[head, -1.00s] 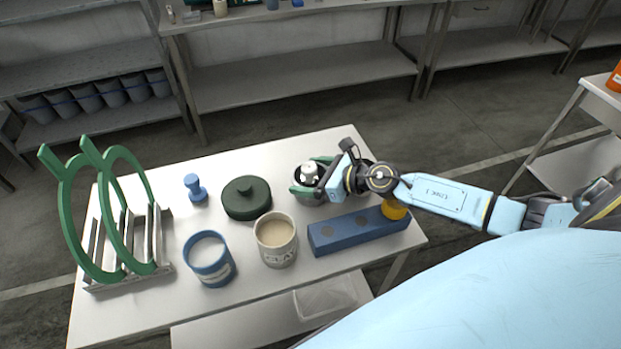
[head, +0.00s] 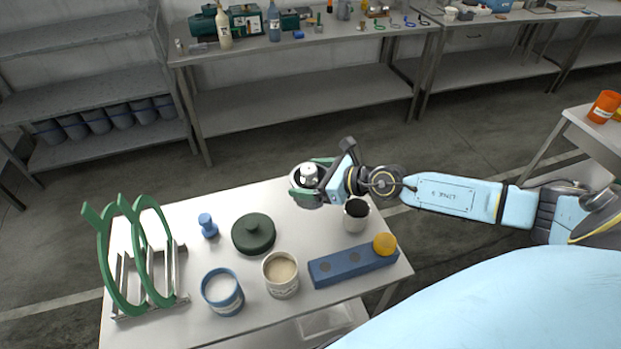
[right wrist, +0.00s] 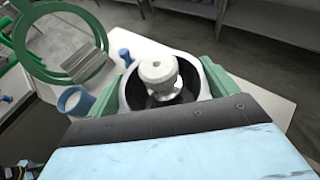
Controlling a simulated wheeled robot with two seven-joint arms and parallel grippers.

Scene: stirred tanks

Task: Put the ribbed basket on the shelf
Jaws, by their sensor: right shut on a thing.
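My right gripper (head: 308,182) is shut on a round, pale-rimmed vessel (right wrist: 187,84) with a dark inside and holds it above the white table. Its green fingers clasp opposite sides. A silver-white knobbed piece (right wrist: 158,78) stands up in the vessel's middle. Ribs on the vessel's wall are hidden from these angles, so I cannot tell if it is the ribbed basket. A grey shelving unit (head: 90,97) stands at the back left; its middle board looks bare. My left gripper is not in view.
The white table (head: 195,265) holds a green ring rack (head: 140,262), a blue stamp-like piece (head: 208,226), a dark green lid (head: 254,234), a blue cup (head: 222,292), a cream cup (head: 281,275), a dark-filled cup (head: 356,215) and a blue block (head: 352,266). Buckets line the unit's low board.

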